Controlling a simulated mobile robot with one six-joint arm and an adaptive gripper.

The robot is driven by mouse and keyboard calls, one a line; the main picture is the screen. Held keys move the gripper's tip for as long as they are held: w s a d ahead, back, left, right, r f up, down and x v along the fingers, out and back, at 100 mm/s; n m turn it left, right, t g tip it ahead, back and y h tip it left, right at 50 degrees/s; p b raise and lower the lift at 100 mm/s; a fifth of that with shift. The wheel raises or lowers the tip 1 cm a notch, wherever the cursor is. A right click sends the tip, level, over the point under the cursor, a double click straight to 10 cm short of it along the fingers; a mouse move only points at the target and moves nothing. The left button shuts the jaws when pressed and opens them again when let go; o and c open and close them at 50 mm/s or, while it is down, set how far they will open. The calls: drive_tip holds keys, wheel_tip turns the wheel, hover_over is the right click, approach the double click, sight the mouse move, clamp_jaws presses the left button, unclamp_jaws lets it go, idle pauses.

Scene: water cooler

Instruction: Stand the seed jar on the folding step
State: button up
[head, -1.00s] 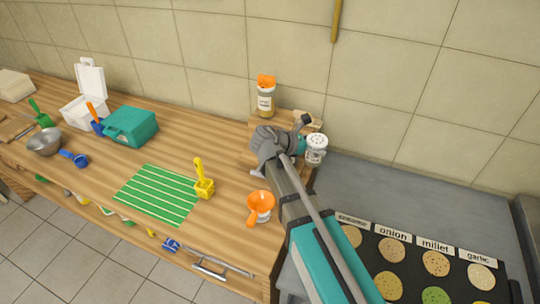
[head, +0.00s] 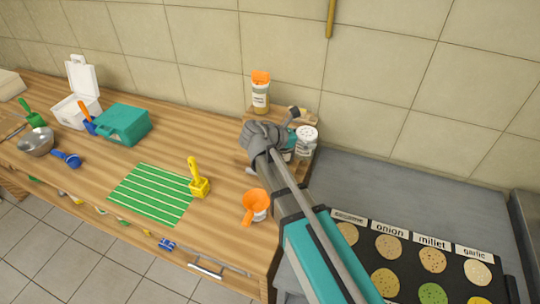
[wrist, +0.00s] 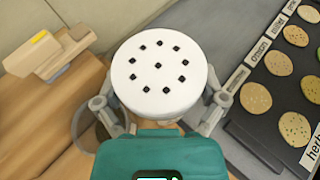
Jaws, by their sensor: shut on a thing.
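The seed jar, a clear shaker with a white perforated lid (head: 307,134), is upright in my gripper (head: 295,142). In the wrist view the round lid (wrist: 159,76) fills the middle, with my gripper's fingers (wrist: 158,108) on both sides of it. My gripper is shut on the jar. The wooden folding step (head: 273,114) stands at the back right end of the counter, partly hidden by my arm. The jar appears over or beside the step's right part. Its base is hidden, so I cannot tell whether it touches the wood.
An orange-topped jar (head: 260,92) stands at the step's back left. An orange funnel (head: 256,206) and a yellow scoop (head: 199,181) are on the counter (head: 220,225). A black griddle (head: 410,262) with patties lies to the right. The tiled wall is close behind.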

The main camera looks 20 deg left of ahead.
drive_tip(key=s+a+r+n+t+y+p, duration=0.1)
drive_tip(key=s+a, duration=0.3)
drive_tip(key=a, duration=0.7)
drive_tip(key=s+a+r+n+t+y+p, duration=0.2)
drive_tip(key=s+a+r+n+y+p, duration=0.1)
drive_tip(key=a, duration=0.8)
drive_tip(key=shift+s+a+r+n+t, duration=0.2)
drive_tip(key=shift+s+a+n+t, duration=0.1)
drive_tip(key=shift+s, duration=0.25)
drive_tip(key=shift+d, duration=0.1)
drive_tip(key=w+d+f+b, duration=0.2)
drive_tip(key=w+f+b, duration=0.7)
drive_tip(key=w, duration=0.4)
drive_tip(key=shift+d, duration=0.15)
drive_tip(key=shift+f, duration=0.1)
